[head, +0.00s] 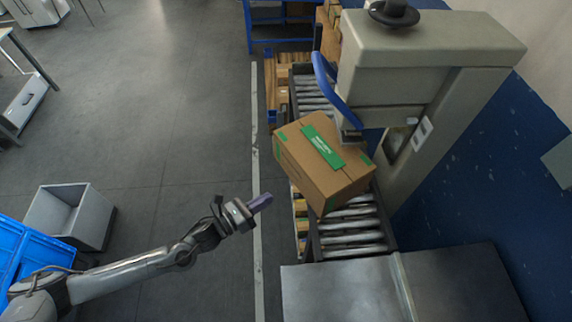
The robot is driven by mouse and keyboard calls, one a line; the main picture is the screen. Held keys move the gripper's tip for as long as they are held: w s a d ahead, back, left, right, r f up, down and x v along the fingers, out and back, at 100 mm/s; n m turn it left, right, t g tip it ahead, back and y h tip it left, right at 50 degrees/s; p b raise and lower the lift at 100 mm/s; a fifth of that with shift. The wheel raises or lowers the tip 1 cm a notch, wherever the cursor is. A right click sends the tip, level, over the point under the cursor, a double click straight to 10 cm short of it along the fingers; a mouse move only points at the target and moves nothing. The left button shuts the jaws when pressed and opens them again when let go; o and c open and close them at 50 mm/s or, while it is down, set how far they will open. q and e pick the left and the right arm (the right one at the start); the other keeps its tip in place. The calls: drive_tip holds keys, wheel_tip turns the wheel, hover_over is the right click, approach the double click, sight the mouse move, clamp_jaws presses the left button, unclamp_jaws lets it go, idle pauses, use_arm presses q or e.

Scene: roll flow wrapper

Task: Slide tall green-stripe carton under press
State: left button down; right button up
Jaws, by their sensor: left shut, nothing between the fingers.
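The tall brown carton (306,178) with a green stripe on its top sits on the roller conveyor (352,240), turned at an angle to the rollers. Its far right corner is close to the press (428,62), by the press head; I cannot tell whether they touch. My left gripper (263,201) is shut and empty, left of the carton's near left side and apart from it. My right gripper is not in view.
A blue curved handle (332,82) hangs on the press's left side. A metal table (345,292) stands at the conveyor's near end. A grey bin (70,216) and a blue crate (28,250) are at the left. Open floor lies left of the conveyor.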

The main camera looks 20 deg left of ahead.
use_arm(q)
drive_tip(key=w+a+r+m+h, duration=0.1)
drive_tip(key=w+a+m, duration=0.1)
drive_tip(key=a+m, duration=0.25)
approach(297, 163)
drive_tip(key=shift+g, duration=0.3)
drive_tip(key=x, duration=0.7)
drive_tip(key=shift+r, duration=0.3)
drive_tip(key=shift+s, duration=0.1)
drive_tip(key=shift+a, duration=0.1)
